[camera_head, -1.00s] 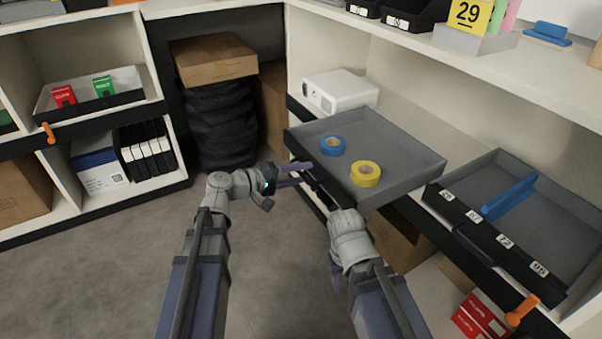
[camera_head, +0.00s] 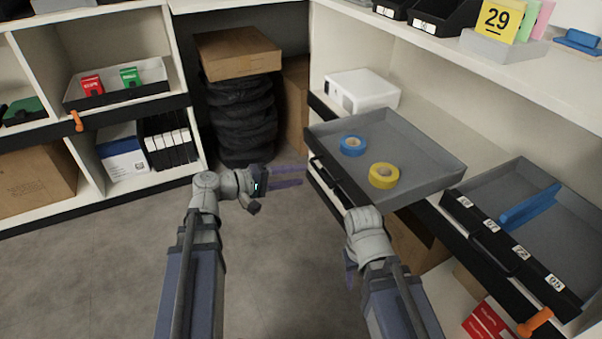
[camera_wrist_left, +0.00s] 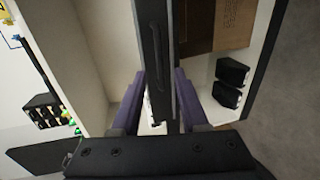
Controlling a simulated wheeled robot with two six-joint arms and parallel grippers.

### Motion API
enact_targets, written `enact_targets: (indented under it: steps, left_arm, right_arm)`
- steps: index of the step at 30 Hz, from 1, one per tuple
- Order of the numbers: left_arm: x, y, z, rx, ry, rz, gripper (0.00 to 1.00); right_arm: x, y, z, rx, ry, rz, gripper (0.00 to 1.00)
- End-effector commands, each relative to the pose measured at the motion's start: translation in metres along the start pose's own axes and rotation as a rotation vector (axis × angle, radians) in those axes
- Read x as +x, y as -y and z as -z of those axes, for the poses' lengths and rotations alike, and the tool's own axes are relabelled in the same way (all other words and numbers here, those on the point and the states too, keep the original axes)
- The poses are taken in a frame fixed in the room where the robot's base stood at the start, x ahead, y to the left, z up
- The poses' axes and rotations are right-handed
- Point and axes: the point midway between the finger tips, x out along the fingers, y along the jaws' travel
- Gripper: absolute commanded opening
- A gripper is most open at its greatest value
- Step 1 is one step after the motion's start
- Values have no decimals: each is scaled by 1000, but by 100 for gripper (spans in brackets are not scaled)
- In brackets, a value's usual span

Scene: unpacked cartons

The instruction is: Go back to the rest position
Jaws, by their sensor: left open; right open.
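My left gripper (camera_head: 301,176) is open and empty, pointing right in the head view, just left of the pulled-out grey drawer. In the left wrist view its two purple fingers (camera_wrist_left: 160,88) stand apart with the dark drawer front (camera_wrist_left: 155,50) seen between them. My right gripper (camera_head: 350,268) is largely hidden behind its own wrist, low in front of the drawer. A bit of its purple fingers shows. It is open, and I see nothing held in it.
The open grey drawer (camera_head: 425,150) holds a blue tape roll (camera_head: 353,145) and a yellow tape roll (camera_head: 384,176). Another open drawer (camera_head: 572,240) with a blue divider is at right. Shelves (camera_head: 50,210) stand at left, stacked tyres (camera_head: 240,120) behind. The floor (camera_head: 110,270) is clear.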

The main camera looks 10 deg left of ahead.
Motion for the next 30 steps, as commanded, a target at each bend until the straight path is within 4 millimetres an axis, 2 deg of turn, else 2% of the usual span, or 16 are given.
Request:
enact_targets:
  steps: [11,14,17,22,24,27,30]
  left_arm:
    - [0,0,0,0,0,0,44]
    - [4,6,-4,12,12,29,44]
    - [13,27,-18,57,52,137,44]
    - [22,93,-53,203,171,477,44]
    - [17,119,-63,269,218,624,44]
    - [4,147,-70,354,271,810,44]
    - [-10,166,-73,424,309,963,44]
  right_arm:
    - [0,0,0,0,0,0,50]
    - [0,0,0,0,0,0,50]
    - [0,0,0,0,0,0,50]
    - [0,0,0,0,0,0,50]
    - [0,0,0,0,0,0,50]
    - [0,0,0,0,0,0,50]
    - [0,0,0,0,0,0,50]
